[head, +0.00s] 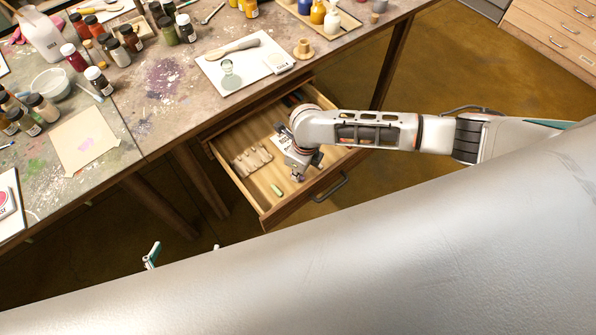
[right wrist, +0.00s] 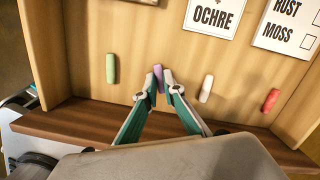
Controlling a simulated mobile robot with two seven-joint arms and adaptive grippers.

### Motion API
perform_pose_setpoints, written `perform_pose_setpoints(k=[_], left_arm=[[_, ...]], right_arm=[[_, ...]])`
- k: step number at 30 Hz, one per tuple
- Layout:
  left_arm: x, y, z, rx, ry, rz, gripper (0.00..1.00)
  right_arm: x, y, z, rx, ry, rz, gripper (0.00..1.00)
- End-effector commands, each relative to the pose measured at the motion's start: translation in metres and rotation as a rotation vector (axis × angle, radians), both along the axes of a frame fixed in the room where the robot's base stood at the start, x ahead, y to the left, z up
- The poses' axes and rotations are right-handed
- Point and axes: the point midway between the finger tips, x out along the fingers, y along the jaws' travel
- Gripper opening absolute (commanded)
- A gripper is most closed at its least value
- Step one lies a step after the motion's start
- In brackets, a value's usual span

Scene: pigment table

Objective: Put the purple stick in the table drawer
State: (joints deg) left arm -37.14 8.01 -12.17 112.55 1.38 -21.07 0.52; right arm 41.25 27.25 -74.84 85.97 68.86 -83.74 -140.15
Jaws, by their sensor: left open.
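The purple stick (right wrist: 158,78) shows in the right wrist view between the fingertips of my right gripper (right wrist: 159,89), which is shut on it. The stick is over the drawer's wooden floor; I cannot tell whether it touches the floor. In the head view the table drawer (head: 233,192) is pulled open, and my right gripper (head: 297,176) reaches down inside it, near the front. My left gripper (head: 184,251) is open, low in front of the table, mostly hidden behind my own body.
A green stick (right wrist: 110,68), a cream stick (right wrist: 206,89) and a red stick (right wrist: 271,101) lie in the drawer. Label cards reading OCHRE (right wrist: 211,14) and RUST, MOSS (right wrist: 288,27) lie farther in. Paint bottles crowd the tabletop (head: 165,125).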

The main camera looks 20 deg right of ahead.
Motion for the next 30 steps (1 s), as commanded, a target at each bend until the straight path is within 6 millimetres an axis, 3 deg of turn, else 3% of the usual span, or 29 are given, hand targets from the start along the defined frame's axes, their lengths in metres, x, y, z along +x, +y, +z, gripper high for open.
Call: perform_pose_setpoints(k=[1, 2, 14, 30], left_arm=[[0.000, 0.000, -0.001, 0.000, 0.001, 0.000, 0.97], [-0.001, 0.000, -0.001, 0.001, 0.002, 0.000, 0.97], [0.000, 0.000, 0.002, 0.001, 0.002, 0.000, 0.97], [0.007, 0.000, 0.033, 0.000, -0.018, 0.000, 0.97]], right_arm=[[0.000, 0.000, 0.000, 0.000, 0.000, 0.000, 0.19], [0.000, 0.000, 0.000, 0.000, 0.000, 0.000, 0.25], [0.000, 0.000, 0.008, 0.000, -0.001, 0.000, 0.25], [-0.008, -0.008, 0.106, 0.000, -0.003, 0.002, 0.25]])
